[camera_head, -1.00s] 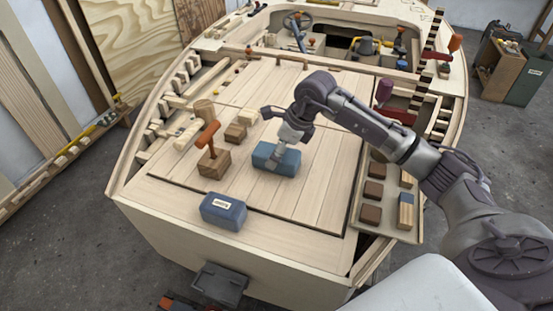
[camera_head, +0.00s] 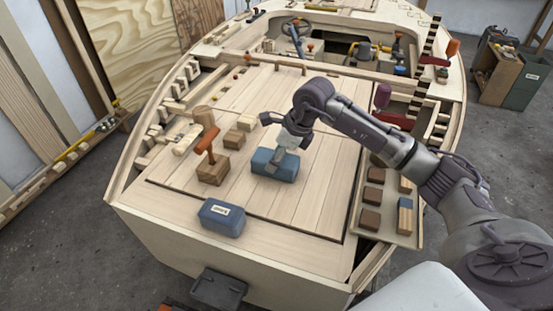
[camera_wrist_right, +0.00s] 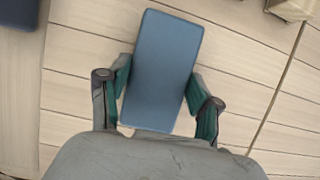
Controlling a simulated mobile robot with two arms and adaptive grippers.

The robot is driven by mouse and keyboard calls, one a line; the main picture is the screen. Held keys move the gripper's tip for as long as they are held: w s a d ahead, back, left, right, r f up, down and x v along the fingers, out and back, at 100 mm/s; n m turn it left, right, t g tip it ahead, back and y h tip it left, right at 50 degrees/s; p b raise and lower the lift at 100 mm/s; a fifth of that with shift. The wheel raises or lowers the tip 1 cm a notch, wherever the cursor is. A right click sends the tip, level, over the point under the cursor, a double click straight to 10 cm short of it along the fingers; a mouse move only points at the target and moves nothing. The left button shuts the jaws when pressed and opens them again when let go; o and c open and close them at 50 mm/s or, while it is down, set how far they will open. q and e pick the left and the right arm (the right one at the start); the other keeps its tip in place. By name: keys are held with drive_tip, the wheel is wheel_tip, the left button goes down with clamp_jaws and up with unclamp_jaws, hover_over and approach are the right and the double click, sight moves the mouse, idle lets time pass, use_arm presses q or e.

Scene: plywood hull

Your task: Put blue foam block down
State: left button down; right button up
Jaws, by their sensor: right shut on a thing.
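The blue foam block (camera_head: 275,165) is over the pale plank deck in the middle of the boat hull. In the head view it looks at or just above the planks; a gap under it cannot be made out. My right gripper (camera_head: 283,160) is shut on it from above. In the right wrist view the block (camera_wrist_right: 163,68) lies between the two green-padded fingers of my right gripper (camera_wrist_right: 160,95), with bare planks behind it. My left gripper is not in view.
A darker blue labelled block (camera_head: 222,216) lies on the deck's near edge. A wooden block with an orange-handled tool (camera_head: 212,167) and small wooden blocks (camera_head: 236,138) stand left. A tray with brown blocks (camera_head: 390,228) is right. Planks right of the blue block are clear.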

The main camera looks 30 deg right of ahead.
sight(269, 156)
wheel_tip(269, 156, up, 5)
drive_tip(key=p, duration=0.3)
drive_tip(key=shift+f, duration=0.1)
drive_tip(key=s+d+r, duration=0.7)
drive_tip(key=d, duration=0.3)
drive_tip(key=s+a+f+n+g+h+p, duration=0.1)
drive_tip(key=s+a+n+g, duration=0.3)
drive_tip(key=a+n, duration=0.5)
drive_tip(key=s+a+f+n+g+h+p, duration=0.1)
drive_tip(key=s+a+n, duration=0.6)
drive_tip(key=n, duration=1.1)
wheel_tip(269, 156, down, 2)
drive_tip(key=a+g+h, duration=0.1)
drive_tip(key=a+g, duration=0.1)
drive_tip(key=shift+s+a+f+n+g, duration=0.2)
drive_tip(key=shift+a+n+g, duration=0.1)
drive_tip(key=shift+a+g, duration=0.1)
